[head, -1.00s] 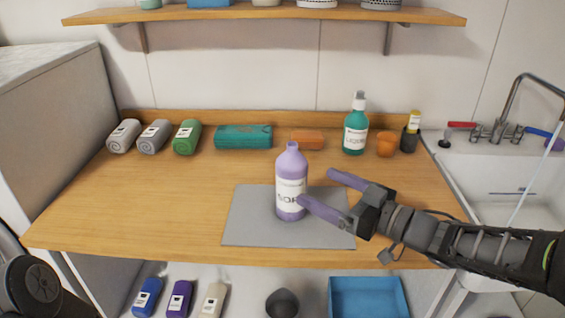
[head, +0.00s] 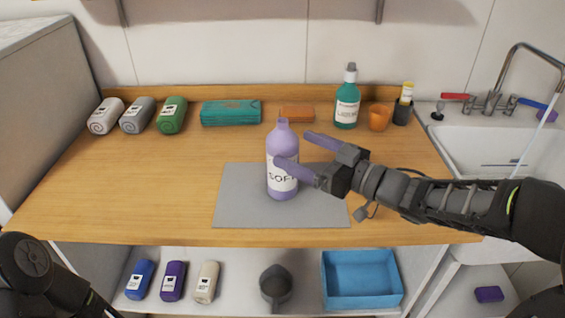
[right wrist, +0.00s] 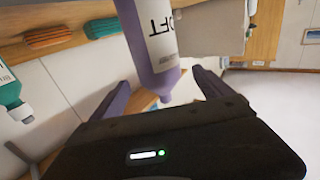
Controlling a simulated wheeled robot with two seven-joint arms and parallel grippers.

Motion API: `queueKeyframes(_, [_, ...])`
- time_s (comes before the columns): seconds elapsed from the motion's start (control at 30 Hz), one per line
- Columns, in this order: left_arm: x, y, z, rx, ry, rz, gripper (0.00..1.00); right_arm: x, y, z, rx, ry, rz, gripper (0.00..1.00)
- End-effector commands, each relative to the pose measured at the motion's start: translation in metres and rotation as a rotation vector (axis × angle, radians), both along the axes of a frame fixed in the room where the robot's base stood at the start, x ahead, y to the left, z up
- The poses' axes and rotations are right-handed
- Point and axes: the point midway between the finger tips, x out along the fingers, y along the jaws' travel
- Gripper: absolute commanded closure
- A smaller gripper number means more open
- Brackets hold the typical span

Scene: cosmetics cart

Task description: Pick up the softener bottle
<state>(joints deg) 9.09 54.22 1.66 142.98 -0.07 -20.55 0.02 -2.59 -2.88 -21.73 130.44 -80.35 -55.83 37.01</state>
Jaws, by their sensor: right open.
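The softener bottle (head: 283,150) is purple with a white label and stands upright on a grey mat (head: 240,210) on the wooden counter. My right gripper (head: 290,148) is open, its purple fingers pointing left toward the bottle's upper half. One finger overlaps the bottle's front edge in the head view; the other lies to its right and behind. In the right wrist view the bottle (right wrist: 155,50) appears upside down between the two spread fingers (right wrist: 165,85). I cannot tell whether a finger touches it. Part of my left arm shows at lower left, but its gripper is out of view.
A sink (head: 490,150) is at right.

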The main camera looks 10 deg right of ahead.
Motion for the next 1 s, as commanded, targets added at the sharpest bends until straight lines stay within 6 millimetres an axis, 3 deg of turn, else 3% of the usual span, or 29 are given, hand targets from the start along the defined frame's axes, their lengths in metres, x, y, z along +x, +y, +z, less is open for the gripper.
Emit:
queueKeyframes(0.23, [0.0, 0.0, 0.001, 0.0, 0.0, 0.0, 0.64, 0.005, 0.004, 0.0, 0.0, 0.001, 0.001, 0.1])
queueKeyframes(0.6, [0.0, 0.0, 0.005, 0.0, 0.0, 0.0, 0.64, 0.039, 0.032, 0.001, -0.001, 0.001, 0.0, 0.1])
queueKeyframes(1.0, [0.0, 0.0, 0.005, 0.0, 0.0, 0.0, 0.64, 0.04, 0.032, 0.001, -0.001, 0.0, -0.001, 0.1])
